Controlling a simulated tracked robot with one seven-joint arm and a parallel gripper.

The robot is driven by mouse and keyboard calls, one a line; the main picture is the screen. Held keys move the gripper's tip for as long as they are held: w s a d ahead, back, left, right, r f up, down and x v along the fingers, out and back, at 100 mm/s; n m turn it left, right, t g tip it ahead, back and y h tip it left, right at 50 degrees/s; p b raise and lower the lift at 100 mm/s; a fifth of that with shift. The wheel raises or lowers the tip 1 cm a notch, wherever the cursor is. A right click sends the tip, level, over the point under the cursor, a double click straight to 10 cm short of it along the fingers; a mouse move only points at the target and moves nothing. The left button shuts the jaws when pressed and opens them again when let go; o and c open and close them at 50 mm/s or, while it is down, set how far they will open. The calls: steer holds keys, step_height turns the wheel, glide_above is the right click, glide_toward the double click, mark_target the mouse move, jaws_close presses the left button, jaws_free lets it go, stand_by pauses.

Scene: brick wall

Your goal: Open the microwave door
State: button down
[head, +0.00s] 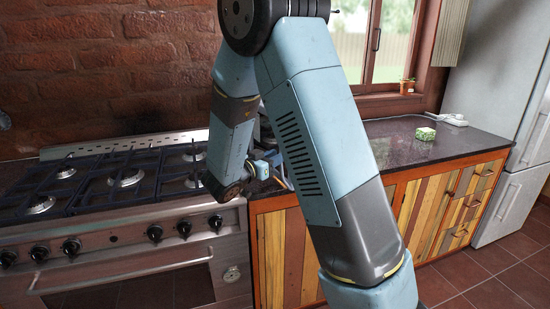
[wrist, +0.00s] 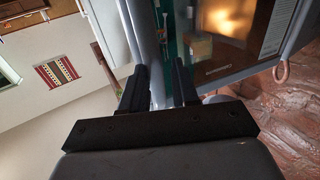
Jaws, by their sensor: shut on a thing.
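In the wrist view, my gripper (wrist: 160,84) has its two dark fingers on either side of a grey upright bar, the microwave door handle (wrist: 153,45). It is shut on this handle. The microwave door's dark, glossy front (wrist: 222,50) fills the upper right and reflects a warm bright patch. I cannot tell whether the door stands ajar. In the head view, my arm covers most of the microwave and my gripper, so their contact does not show there.
In the head view, a gas stove (head: 125,190) stands at left, against a brick wall (head: 90,70). A dark counter (head: 450,150) runs right, with a green-and-white block (head: 426,134) on it. A grey fridge (head: 510,190) stands at far right.

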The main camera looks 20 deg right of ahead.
steer(key=shift+w+a+r+t, duration=0.2)
steer(key=shift+w+a+t, duration=0.1)
steer(key=shift+w+a, duration=0.05)
steer(key=c, duration=1.4)
jaws_free()
steer(key=shift+o, duration=1)
steer(key=shift+w+f, duration=0.15)
steer(key=shift+w, duration=0.05)
steer(key=shift+o, duration=0.4)
steer(key=shift+s+d, duration=0.1)
steer(key=shift+s, duration=0.15)
steer(key=v, duration=1.3)
steer(key=shift+a, duration=0.3)
